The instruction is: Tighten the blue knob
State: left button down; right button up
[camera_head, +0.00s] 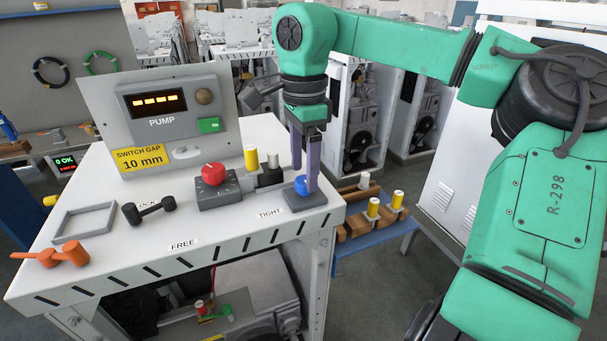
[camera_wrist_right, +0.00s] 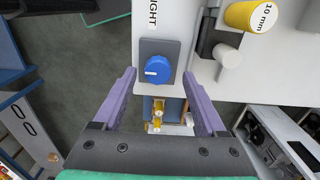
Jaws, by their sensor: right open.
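The blue knob (camera_head: 301,187) sits on a dark grey square base at the right front corner of the white bench, by the label TIGHT. In the right wrist view the blue knob (camera_wrist_right: 157,69) is round with a short white mark toward its left side. My right gripper (camera_head: 305,178) points down over it, with purple fingers. In the wrist view the open fingers (camera_wrist_right: 159,76) stand apart on either side of the knob's line, with gaps between them and the knob. Whether they are level with it I cannot tell. My left gripper is not in view.
A yellow 10 mm cylinder (camera_head: 251,158) and a black block (camera_head: 270,173) stand close left of the knob. A red knob (camera_head: 213,174) on a grey box, a black handle (camera_head: 149,209), a grey frame (camera_head: 84,222) and an orange handle (camera_head: 62,254) lie farther left. The pump panel (camera_head: 165,120) stands behind.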

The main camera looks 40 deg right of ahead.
notch_tip(320, 180, down, 2)
jog(key=shift+w+f, duration=0.1)
jog(key=shift+w, duration=0.05)
jog(key=shift+s, duration=0.25)
jog(key=shift+s+a, duration=0.1)
jog(key=shift+s, duration=0.1)
jog(key=c, duration=0.5)
jog(key=shift+w, duration=0.2)
grip_shut()
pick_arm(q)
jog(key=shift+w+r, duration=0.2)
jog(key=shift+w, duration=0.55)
